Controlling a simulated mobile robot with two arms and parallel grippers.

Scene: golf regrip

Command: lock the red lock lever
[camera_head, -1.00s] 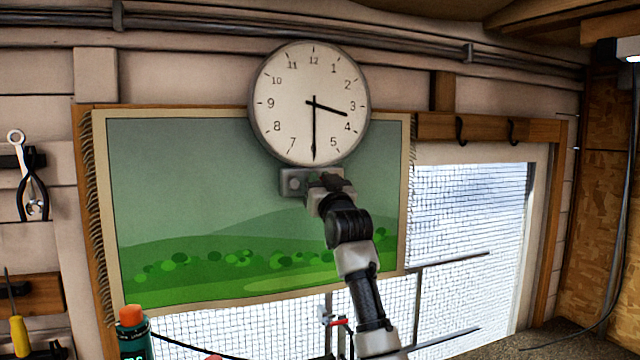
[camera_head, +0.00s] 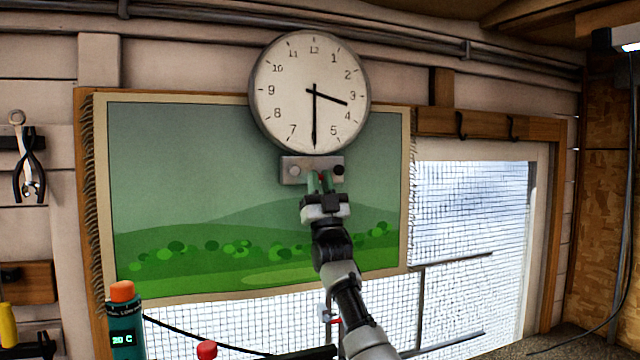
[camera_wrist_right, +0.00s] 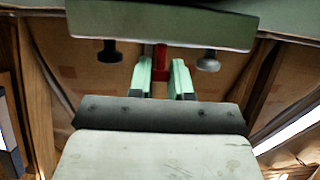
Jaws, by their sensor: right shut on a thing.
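A small red lever (camera_wrist_right: 161,60) hangs at the middle of a grey plate below the wall clock. In the head view it is a small red spot (camera_head: 322,177), mostly hidden by the fingers. My right gripper (camera_head: 320,181) reaches up from below, its green fingers at the plate's lower middle. In the right wrist view the right gripper (camera_wrist_right: 160,76) has one finger on each side of the lever and is shut on it. The grey plate (camera_head: 311,160) carries a light knob on its left and a dark knob on its right. My left gripper is out of view.
The clock (camera_head: 310,93) hangs just above the plate. A green landscape hanging (camera_head: 180,190) lies behind my right arm. A teal bottle with an orange cap (camera_head: 122,292) and a red-topped thing (camera_head: 207,350) stand at the lower left. Pliers (camera_head: 28,165) hang at the far left.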

